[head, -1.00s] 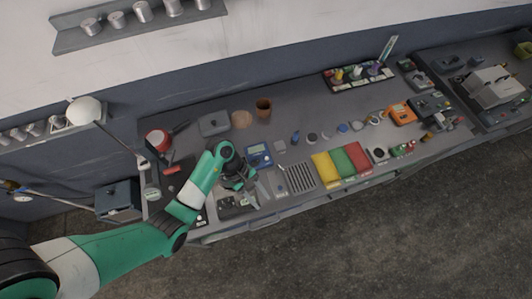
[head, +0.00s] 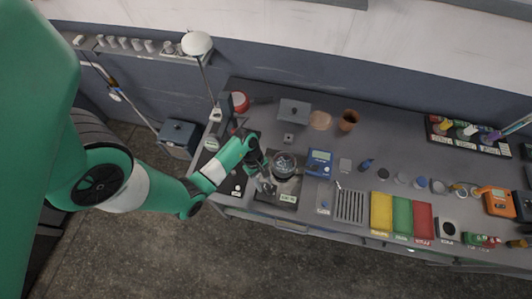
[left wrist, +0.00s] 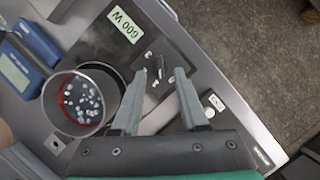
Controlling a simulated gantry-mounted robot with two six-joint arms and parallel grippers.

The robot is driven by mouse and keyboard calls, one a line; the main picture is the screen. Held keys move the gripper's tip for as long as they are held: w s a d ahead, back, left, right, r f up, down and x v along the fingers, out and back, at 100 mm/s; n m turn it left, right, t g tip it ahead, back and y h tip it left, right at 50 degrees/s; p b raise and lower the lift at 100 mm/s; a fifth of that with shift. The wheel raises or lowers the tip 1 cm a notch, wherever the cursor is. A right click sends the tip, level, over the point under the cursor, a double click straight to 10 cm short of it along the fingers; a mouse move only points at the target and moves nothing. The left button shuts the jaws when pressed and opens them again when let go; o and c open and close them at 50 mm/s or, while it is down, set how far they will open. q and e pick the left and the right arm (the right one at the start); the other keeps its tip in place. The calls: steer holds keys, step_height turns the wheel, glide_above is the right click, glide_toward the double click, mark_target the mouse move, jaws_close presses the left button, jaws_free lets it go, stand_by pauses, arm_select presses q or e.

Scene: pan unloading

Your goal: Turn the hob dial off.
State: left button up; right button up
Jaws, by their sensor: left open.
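The dark hob (head: 291,187) sits near the front edge of the bench, with a 600 W label (left wrist: 125,25) on it. A round pan (left wrist: 104,126) with pale beads inside stands on the hob; the pan also shows in the head view (head: 285,166). My left gripper (left wrist: 160,76) is open over the hob, beside the pan. Small pale metallic parts, perhaps the hob dial (left wrist: 153,66), show near and between its fingertips; the dial setting is too small to read. In the head view the left gripper (head: 267,188) is near the hob's left side. My right gripper is not in view.
A blue scale (head: 319,162) stands right of the hob. A grey box (head: 294,110) and a brown cup (head: 348,121) are behind. A slotted rack (head: 350,206) and yellow, green and red mats (head: 402,214) lie farther right. The floor in front is clear.

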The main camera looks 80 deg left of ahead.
mark_target(267, 190)
arm_select(q)
steer(key=x, duration=0.3)
steer(key=shift+d+f+b, duration=0.1)
steer(key=shift+f+b, duration=0.15)
steer(key=shift+b, duration=0.05)
steer(key=shift+w, duration=0.1)
jaws_close()
